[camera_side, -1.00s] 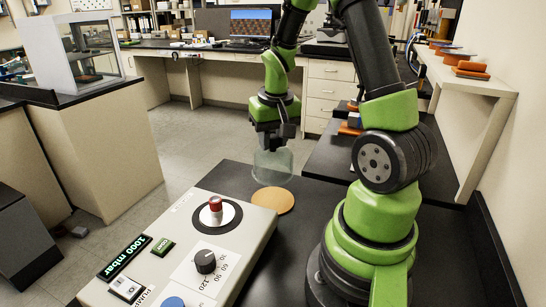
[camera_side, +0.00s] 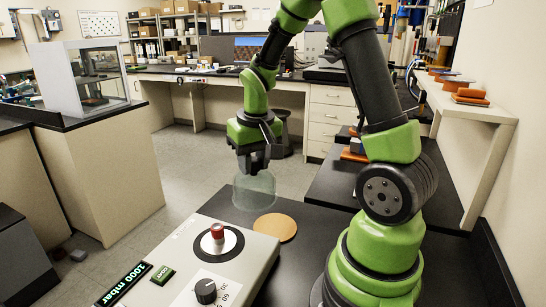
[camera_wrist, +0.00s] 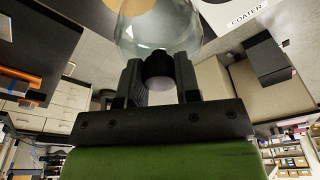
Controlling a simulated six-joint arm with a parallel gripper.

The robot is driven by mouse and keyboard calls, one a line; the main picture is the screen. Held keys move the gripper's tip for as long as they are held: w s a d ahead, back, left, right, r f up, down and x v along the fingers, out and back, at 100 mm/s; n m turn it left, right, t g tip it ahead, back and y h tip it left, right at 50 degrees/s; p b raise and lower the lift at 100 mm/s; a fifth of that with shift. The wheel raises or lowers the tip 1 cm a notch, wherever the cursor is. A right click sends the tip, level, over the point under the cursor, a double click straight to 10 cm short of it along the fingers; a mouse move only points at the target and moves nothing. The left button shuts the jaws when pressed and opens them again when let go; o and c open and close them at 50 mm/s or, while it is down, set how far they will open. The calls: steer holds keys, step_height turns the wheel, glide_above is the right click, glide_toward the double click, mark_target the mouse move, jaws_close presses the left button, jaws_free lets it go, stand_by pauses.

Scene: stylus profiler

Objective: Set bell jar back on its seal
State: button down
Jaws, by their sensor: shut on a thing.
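The clear glass bell jar (camera_side: 254,191) hangs upright from my gripper (camera_side: 254,160) in the side view. My gripper is shut on the jar's dark knob, which shows between the two fingers in the wrist view (camera_wrist: 158,66); the glass (camera_wrist: 155,30) spreads beyond it. The jar is above the bench edge, behind the coater and just left of the tan round mat. The black seal ring (camera_side: 234,252) lies on the coater's top around a red-topped post (camera_side: 217,232). The jar is apart from the ring, behind and to its right.
The pale coater (camera_side: 255,258) carries a black dial (camera_side: 206,291), a green button (camera_side: 162,275) and a display (camera_side: 125,284) reading 1000 mbar. The tan mat (camera_side: 275,228) lies bare on the black bench. A glass-sided case (camera_side: 98,75) stands farther left.

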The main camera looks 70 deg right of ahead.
steer(key=w+a+n, duration=0.3)
steer(key=a+n, duration=0.1)
steer(key=a, duration=0.5)
steer(key=shift+w+a+r+y, duration=0.2)
steer(key=shift+w+a+y, duration=0.1)
steer(key=shift+w, duration=0.1)
steer(key=shift+f, duration=2.5)
steer(key=shift+f, duration=0.4)
steer(key=shift+f, duration=0.35)
steer(key=shift+f, duration=0.1)
